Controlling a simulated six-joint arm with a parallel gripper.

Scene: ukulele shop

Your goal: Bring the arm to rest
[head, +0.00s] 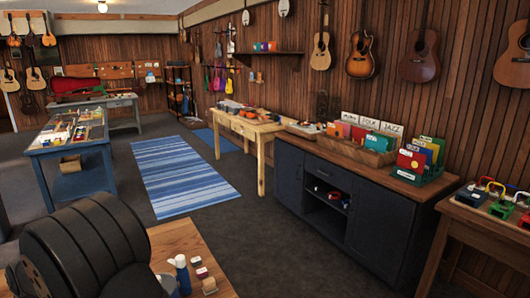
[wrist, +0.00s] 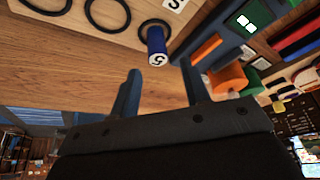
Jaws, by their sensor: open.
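My gripper (wrist: 160,68) shows in the wrist view with its two dark fingers apart and nothing between them. A blue cylinder (wrist: 156,46) with a white mark appears beyond the fingertips, apart from them, at a black ring on a pale board (wrist: 70,18). In the head view, a large dark rounded part of my arm fills the lower left. My fingers cannot be made out in that view.
Small bottles and blocks stand on the wooden table (head: 180,240) beside my arm in the head view. The wrist view shows orange pieces (wrist: 228,78) to the right. A dark cabinet (head: 345,200) stands right; the floor with a striped rug (head: 185,175) is clear.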

